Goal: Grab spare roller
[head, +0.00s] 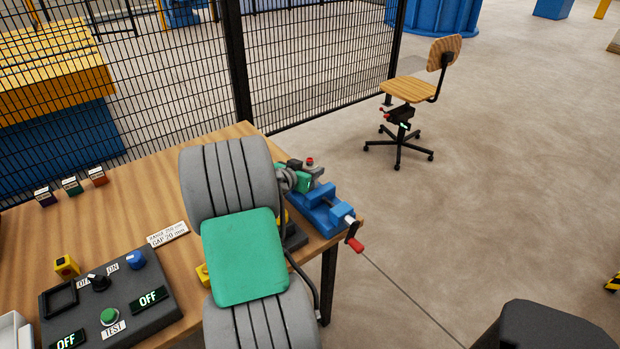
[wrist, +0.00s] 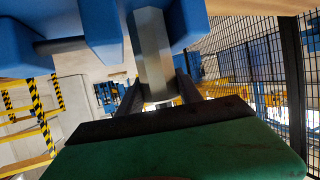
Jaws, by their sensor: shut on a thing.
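In the wrist view my gripper (wrist: 157,98) shows as dark fingers beyond a black and green palm. The fingers are shut on a pale grey faceted piece (wrist: 152,50), which I take to be the spare roller. Its upper end stands close to blue blocks (wrist: 100,28); I cannot tell whether it touches them. In the head view my grey and green arm covers the middle of the bench and hides the roller and most of the gripper. A blue vise (head: 322,212) with a red handle sits at the bench's right edge, beside a small green and grey device (head: 304,177).
The wooden bench (head: 125,200) carries a dark control box (head: 107,300) reading OFF, a gap label (head: 167,234) and several small coloured holders (head: 71,186). A mesh fence (head: 310,60) stands behind. A wooden chair (head: 412,90) stands on open floor to the right.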

